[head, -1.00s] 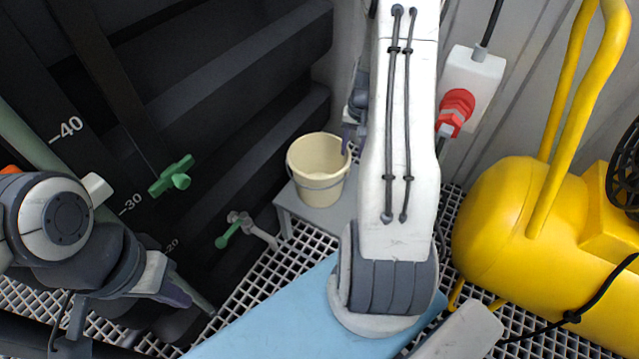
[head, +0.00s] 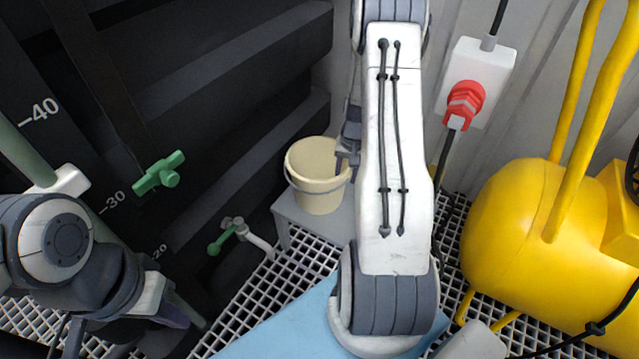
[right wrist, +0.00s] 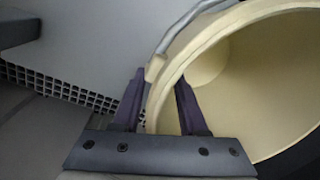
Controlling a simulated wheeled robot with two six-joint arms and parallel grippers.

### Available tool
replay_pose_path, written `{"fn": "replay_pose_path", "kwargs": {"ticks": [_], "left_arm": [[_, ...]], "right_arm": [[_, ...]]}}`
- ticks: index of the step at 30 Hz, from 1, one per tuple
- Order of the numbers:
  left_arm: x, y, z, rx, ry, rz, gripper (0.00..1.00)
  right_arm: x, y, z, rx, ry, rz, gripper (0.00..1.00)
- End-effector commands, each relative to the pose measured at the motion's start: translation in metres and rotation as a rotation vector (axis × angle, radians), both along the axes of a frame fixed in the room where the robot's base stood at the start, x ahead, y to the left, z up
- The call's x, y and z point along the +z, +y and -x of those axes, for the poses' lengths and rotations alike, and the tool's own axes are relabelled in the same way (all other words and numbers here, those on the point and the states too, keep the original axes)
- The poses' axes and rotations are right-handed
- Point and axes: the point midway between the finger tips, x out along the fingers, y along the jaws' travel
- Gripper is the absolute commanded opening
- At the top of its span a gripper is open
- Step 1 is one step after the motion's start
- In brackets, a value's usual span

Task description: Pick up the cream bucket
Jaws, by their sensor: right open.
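The cream bucket (head: 316,178) stands upright on a small grey platform (head: 310,218), its wire handle hanging down the front. In the right wrist view the bucket (right wrist: 255,85) fills the right side, its hollow inside showing. My right gripper (right wrist: 159,82) is open, with one purple finger outside the bucket's rim and the other on the inner side. The rim passes between them. In the head view my right gripper (head: 347,150) is at the bucket's right edge, partly hidden by my arm. My left gripper (head: 175,312) is low at the left, its fingertips mostly hidden.
A yellow tank (head: 510,235) with a yellow handle stands at the right. A red plug (head: 464,102) sits in a white socket on the wall. Dark stepped panels, a green valve handle (head: 160,173) and a smaller green-handled tap (head: 222,240) are at the left.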

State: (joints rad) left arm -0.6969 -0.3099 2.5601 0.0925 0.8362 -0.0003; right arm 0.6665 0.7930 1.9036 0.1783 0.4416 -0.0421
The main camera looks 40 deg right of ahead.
Motion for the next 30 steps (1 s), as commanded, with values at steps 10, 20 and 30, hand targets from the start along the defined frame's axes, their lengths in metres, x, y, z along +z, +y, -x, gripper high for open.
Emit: {"fn": "replay_pose_path", "kwargs": {"ticks": [10, 20, 30], "left_arm": [[0.0004, 0.0000, -0.0001, 0.000, 0.000, 0.000, 0.00], [0.0004, 0.0000, -0.0001, 0.000, 0.000, 0.000, 0.00], [0.0004, 0.0000, -0.0001, 0.000, 0.000, 0.000, 0.00]], "right_arm": [[0.0006, 0.0000, 0.0002, 0.000, 0.000, 0.000, 0.00], [0.0007, 0.0000, 0.0003, 0.000, 0.001, -0.001, 0.00], [0.0007, 0.0000, 0.0003, 0.000, 0.001, -0.001, 0.00]]}}
